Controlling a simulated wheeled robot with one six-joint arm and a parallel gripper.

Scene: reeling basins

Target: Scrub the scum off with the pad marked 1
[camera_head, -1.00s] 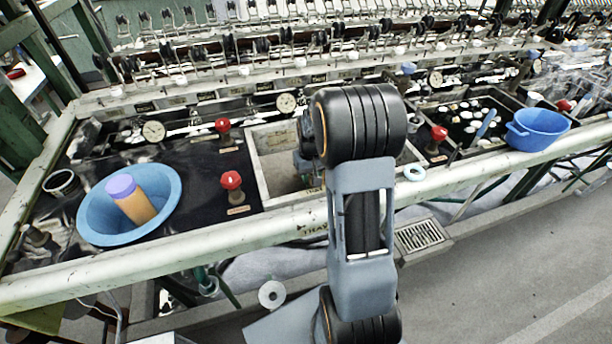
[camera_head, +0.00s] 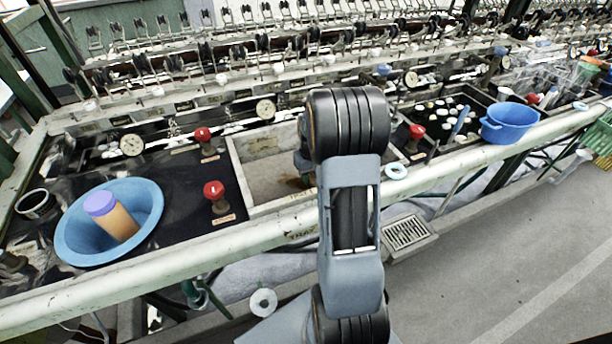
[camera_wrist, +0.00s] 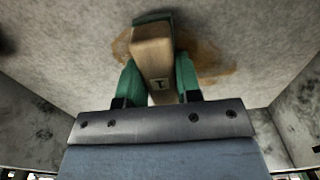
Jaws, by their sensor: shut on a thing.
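The pad marked 1 (camera_wrist: 152,48) is a tan block with a dark green layer at its far end and a dark "1" on its near face. My gripper (camera_wrist: 157,72) is shut on it, with one green finger on each side. The brown scum (camera_wrist: 212,62) is a stain on the grey basin floor, around and partly behind the pad. Whether the pad touches the floor is hard to tell.
A blue bowl (camera_head: 75,237) holding an orange jar with a purple lid (camera_head: 112,216) stands at the left. Red knobs (camera_head: 214,190) rise beside the basin. A blue tub (camera_head: 509,122) sits at the right. Basin walls (camera_wrist: 295,115) stand close on both sides of my gripper.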

